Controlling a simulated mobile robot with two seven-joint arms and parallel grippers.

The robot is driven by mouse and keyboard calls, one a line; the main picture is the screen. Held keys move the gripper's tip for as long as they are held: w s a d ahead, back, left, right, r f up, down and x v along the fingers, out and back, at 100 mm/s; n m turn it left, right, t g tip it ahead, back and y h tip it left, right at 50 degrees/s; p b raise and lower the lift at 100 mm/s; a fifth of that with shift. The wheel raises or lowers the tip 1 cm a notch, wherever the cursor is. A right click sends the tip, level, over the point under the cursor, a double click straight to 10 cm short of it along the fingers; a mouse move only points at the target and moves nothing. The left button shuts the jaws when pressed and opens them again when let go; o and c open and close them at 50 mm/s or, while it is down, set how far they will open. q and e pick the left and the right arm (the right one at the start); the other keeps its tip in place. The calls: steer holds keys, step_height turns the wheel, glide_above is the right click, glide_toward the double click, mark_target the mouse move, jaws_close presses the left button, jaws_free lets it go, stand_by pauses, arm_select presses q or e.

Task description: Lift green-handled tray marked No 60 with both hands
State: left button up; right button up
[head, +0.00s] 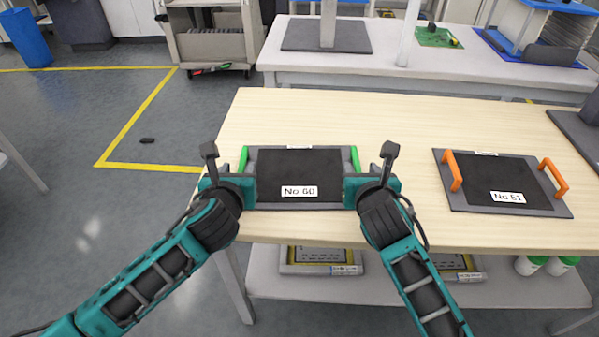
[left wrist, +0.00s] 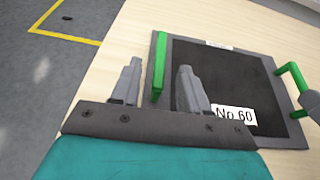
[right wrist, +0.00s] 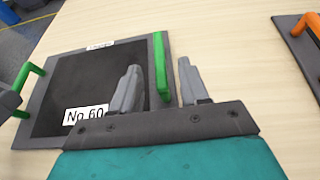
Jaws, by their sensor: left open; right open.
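The tray marked No 60 (head: 300,208) lies flat on the wooden table, dark grey with a black mat and a green handle on each side. My left gripper (head: 227,170) is open at its left handle (head: 244,158). In the left wrist view the left fingers (left wrist: 158,85) stand on either side of this green handle (left wrist: 159,62), apart from it. My right gripper (head: 372,170) is open at the right handle (head: 355,157). In the right wrist view its fingers (right wrist: 160,88) stand on either side of that handle (right wrist: 162,70). Neither gripper visibly grips.
A similar tray marked No 51 (head: 470,205) with orange handles lies to the right on the same table (head: 420,115). A white bench (head: 400,78) stands behind. A lower shelf (head: 390,290) holds boxes and bottles. Table between the two trays is clear.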

mark_target(242, 164)
arm_select(q)
steer(key=shift+x, duration=2.85)
arm_select(e)
steer(key=shift+x, duration=2.85)
arm_select(q)
jaws_close()
arm_select(e)
jaws_close()
arm_select(q)
steer(key=shift+f, duration=0.1)
arm_select(e)
steer(key=shift+f, duration=0.1)
